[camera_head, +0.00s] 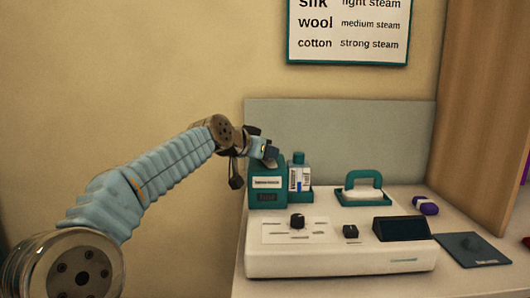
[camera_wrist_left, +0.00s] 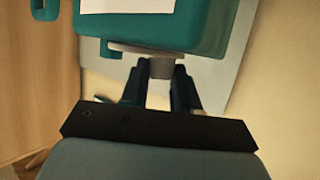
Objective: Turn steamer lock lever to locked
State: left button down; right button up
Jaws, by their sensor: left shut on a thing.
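A teal steamer unit (camera_head: 266,190) with a white label stands at the back left of the white console. It fills the top of the left wrist view (camera_wrist_left: 205,45). My left gripper (camera_head: 262,149) reaches its upper part from the left. In the left wrist view its two dark fingers (camera_wrist_left: 163,75) are shut on a small grey piece (camera_wrist_left: 166,68) that sticks out from the teal unit, which looks like the lock lever. The fingers cover part of it, and I cannot read its lock position. My right gripper is not in view.
The white console (camera_head: 340,262) carries a black knob (camera_head: 297,221), a small black switch (camera_head: 350,231) and a dark screen (camera_head: 402,229). A labelled bottle (camera_head: 299,177) stands close right of the steamer. A teal-handled iron (camera_head: 364,188), purple item (camera_head: 425,205) and dark pad (camera_head: 470,248) lie farther right.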

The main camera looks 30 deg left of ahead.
pick_arm(q)
jog(key=n+y, duration=0.1)
jog(key=n+y+b, duration=0.1)
jog(key=y, duration=0.1)
jog(key=shift+d+f, duration=0.15)
jog(key=shift+d, duration=0.2)
jog(key=n+y+b, duration=0.2)
jog(key=n+y, duration=0.1)
jog(key=shift+w+d+f+g, duration=0.1)
jog(key=shift+w+d+g, duration=0.1)
jog(key=shift+g, duration=0.2)
jog(key=shift+d+n+g+y+b, duration=0.1)
jog(key=shift+n+g+y+b, duration=0.4)
jog(key=shift+n+y, duration=0.4)
jog(key=shift+n+g+y, duration=0.3)
jog(key=shift+n+y, duration=0.2)
jog(key=shift+w+d+r+n+g+y+p, duration=0.1)
jog(key=shift+r+n+g+y+p, duration=0.25)
jog(key=shift+n+g+y, duration=0.45)
jog(key=n+g+y+p, duration=0.1)
jog(key=n+g, duration=0.1)
jog(key=shift+w+d+n+y+p, duration=0.1)
jog(key=shift+n+y+p, duration=0.3)
jog(key=shift+w+f+n+g+y+p, duration=0.1)
jog(key=shift+n+g+y+p, duration=0.3)
jog(key=shift+n+g, duration=0.55)
jog(key=shift+w+f+n+g+y+p, duration=0.1)
jog(key=shift+n+g+y+p, duration=0.3)
jog(key=shift+n+g, duration=0.5)
jog(key=shift+g, duration=0.35)
